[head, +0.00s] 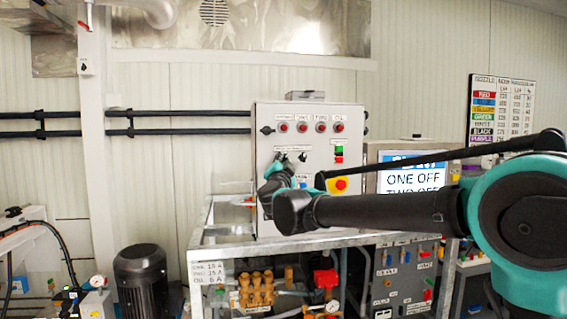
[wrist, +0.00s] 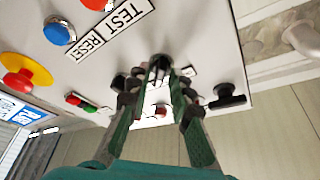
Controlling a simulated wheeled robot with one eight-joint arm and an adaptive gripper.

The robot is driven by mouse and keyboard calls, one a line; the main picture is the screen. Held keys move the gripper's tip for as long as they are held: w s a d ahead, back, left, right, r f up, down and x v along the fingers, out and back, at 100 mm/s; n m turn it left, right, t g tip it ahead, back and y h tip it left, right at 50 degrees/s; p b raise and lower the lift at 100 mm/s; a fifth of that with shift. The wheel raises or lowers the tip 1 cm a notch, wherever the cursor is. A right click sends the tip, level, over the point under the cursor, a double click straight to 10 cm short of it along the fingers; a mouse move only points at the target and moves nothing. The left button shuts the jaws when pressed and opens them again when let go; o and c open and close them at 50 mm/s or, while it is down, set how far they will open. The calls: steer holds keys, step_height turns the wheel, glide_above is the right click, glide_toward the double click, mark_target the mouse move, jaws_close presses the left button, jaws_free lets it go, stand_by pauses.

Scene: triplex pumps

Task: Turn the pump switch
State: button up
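A white control panel (head: 318,205) carries black rotary switches. One black switch (head: 303,157) is right of my gripper (head: 276,168) in the head view. My gripper is close in front of the panel's left part. In the wrist view, its two green fingers (wrist: 154,84) are spread, with panel surface visible between them. A black knob (wrist: 160,64) is just beyond the fingertips, nearer the right finger. I see no clear contact. Another black rotary switch (wrist: 227,97) is right of the fingers. I cannot read which switch is labelled for the pump.
A yellow-based red emergency stop (head: 341,184) and green and red buttons (head: 339,153) are on the panel. Red lamps (head: 302,127) line its top. A screen (head: 412,176) stands right of it. A metal frame (head: 235,248) with pump parts is below.

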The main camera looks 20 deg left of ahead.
steer(key=shift+o, duration=0.4)
steer(key=v, duration=1.2)
